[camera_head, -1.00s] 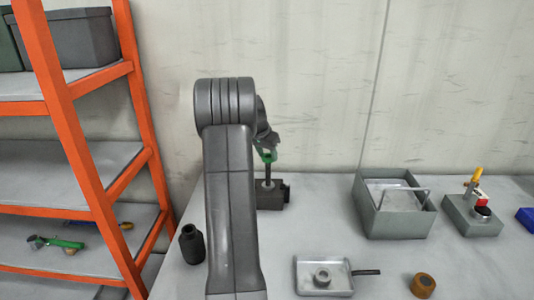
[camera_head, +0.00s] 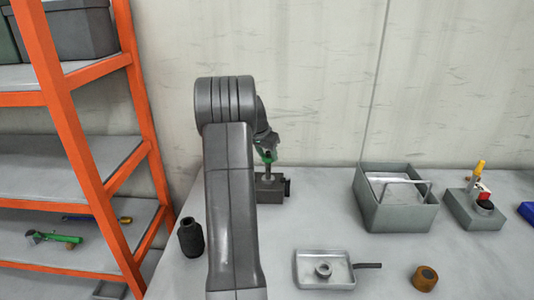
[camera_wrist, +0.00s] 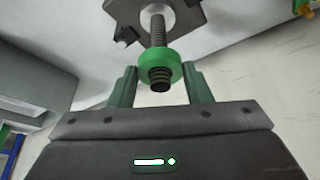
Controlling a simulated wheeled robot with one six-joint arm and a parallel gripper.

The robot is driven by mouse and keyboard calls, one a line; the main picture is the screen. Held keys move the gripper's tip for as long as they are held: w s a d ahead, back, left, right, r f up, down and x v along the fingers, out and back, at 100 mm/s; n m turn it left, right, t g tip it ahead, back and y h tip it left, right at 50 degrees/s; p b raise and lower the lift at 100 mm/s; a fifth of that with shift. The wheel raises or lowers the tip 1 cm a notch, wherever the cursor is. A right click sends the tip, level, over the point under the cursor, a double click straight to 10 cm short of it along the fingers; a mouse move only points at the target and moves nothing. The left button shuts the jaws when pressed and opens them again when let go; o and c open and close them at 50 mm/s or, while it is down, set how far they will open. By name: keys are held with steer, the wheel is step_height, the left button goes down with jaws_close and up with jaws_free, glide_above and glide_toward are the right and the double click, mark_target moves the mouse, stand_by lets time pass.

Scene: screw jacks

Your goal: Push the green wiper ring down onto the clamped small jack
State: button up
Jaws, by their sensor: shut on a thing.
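The green wiper ring (camera_wrist: 160,66) sits around the threaded screw of the small jack (camera_wrist: 158,30) in the wrist view. A short end of the screw sticks out through the ring on my side. My gripper (camera_wrist: 160,78) has its green fingers on either side of the ring and is shut on it. In the head view my gripper (camera_head: 266,156) is over the jack's upright screw (camera_head: 267,172), which rises from a dark clamp block (camera_head: 270,190). The ring is hard to tell from the green fingers there, and my arm hides part of the block.
A dark bottle-shaped part (camera_head: 191,240) stands left of my arm. A shallow tray (camera_head: 325,284) with a small ring, a brown roll (camera_head: 424,279), a grey open box (camera_head: 400,218) and a switch box (camera_head: 472,212) stand right. An orange shelf (camera_head: 75,150) is far left.

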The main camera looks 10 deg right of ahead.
mark_target(267, 167)
steer(key=shift+f+b, duration=1.8)
steer(key=shift+f, duration=0.8)
steer(key=shift+f, duration=0.3)
steer(key=shift+f+b, duration=0.25)
steer(key=shift+b, duration=0.15)
steer(key=shift+s+f+b, duration=0.2)
steer(key=shift+f+b, duration=0.15)
steer(key=shift+f, duration=0.2)
steer(key=shift+s+f+b, duration=0.2)
steer(key=shift+f+b, duration=0.15)
steer(key=shift+f, duration=0.3)
steer(key=shift+w+r+p, duration=0.15)
steer(key=shift+r+p, duration=0.4)
steer(key=shift+r, duration=0.25)
steer(key=shift+w+r+p, duration=0.15)
steer(key=shift+r+p, duration=0.4)
steer(key=shift+r, duration=0.25)
steer(key=shift+w+r+p, duration=0.1)
steer(key=shift+r+p, duration=3.8)
steer(key=shift+r, duration=2.3)
